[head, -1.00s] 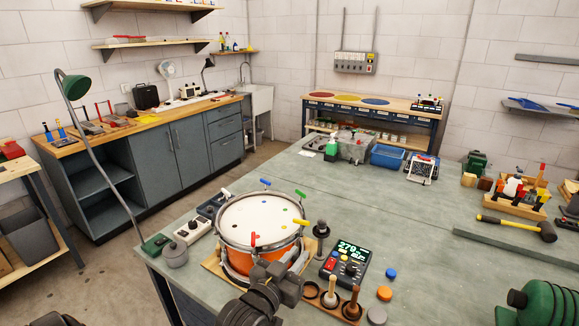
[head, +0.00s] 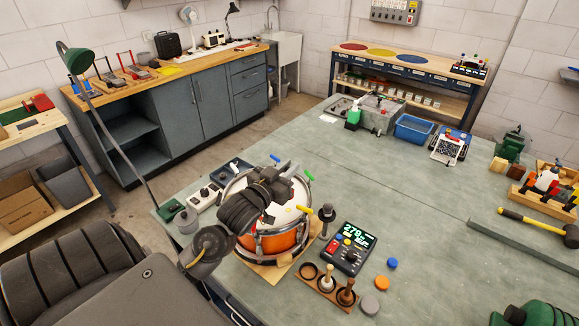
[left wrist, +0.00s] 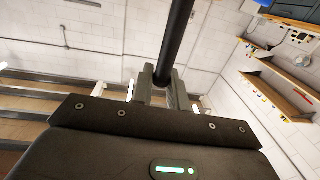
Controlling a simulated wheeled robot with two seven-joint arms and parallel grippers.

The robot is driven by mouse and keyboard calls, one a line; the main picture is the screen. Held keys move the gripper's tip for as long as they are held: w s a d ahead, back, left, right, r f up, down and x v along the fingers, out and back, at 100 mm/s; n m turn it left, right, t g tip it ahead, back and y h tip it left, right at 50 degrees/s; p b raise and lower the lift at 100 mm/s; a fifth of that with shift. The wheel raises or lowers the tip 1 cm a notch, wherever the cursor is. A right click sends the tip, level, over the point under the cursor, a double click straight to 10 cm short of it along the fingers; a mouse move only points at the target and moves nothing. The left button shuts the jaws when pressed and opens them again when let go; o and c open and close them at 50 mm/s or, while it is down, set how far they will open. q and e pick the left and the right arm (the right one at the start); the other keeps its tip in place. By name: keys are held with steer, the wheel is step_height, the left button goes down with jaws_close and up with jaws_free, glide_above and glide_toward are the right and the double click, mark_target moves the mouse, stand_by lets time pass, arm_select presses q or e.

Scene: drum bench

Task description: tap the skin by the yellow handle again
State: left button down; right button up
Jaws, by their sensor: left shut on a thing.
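The drum (head: 268,243) has an orange shell, a metal rim and a white skin (head: 291,214). Its yellow handle (head: 326,213) is on the right side of the rim, with a yellow dot (head: 303,209) on the skin near it. A green handle (head: 309,175) and a blue handle (head: 275,158) show further back. My left gripper (head: 284,187) is over the drum and hides much of the skin and the near left rim. In the left wrist view, its fingers (left wrist: 162,85) are shut on a black rod (left wrist: 177,35). The rod's tip is hidden.
A meter (head: 348,247) with a lit green display stands right of the drum. A dark post (head: 327,222) stands near the yellow handle. The bench's middle is clear.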

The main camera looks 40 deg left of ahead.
arm_select(q)
steer(key=shift+s+f+b, duration=0.1)
steer(key=shift+f+b, duration=0.3)
steer(key=shift+b, duration=0.05)
steer(key=shift+f+b, duration=0.6)
steer(key=shift+b, duration=0.05)
steer(key=shift+f, duration=0.2)
step_height(320, 180, down, 4)
steer(key=b, duration=0.3)
steer(key=shift+f, duration=0.25)
steer(key=shift+r+p, duration=0.5)
steer(key=shift+r, duration=0.15)
step_height(320, 180, up, 5)
steer(key=p, duration=0.5)
steer(key=shift+r+p, duration=0.1)
steer(key=shift+p, duration=0.25)
steer(key=shift+f, duration=0.2)
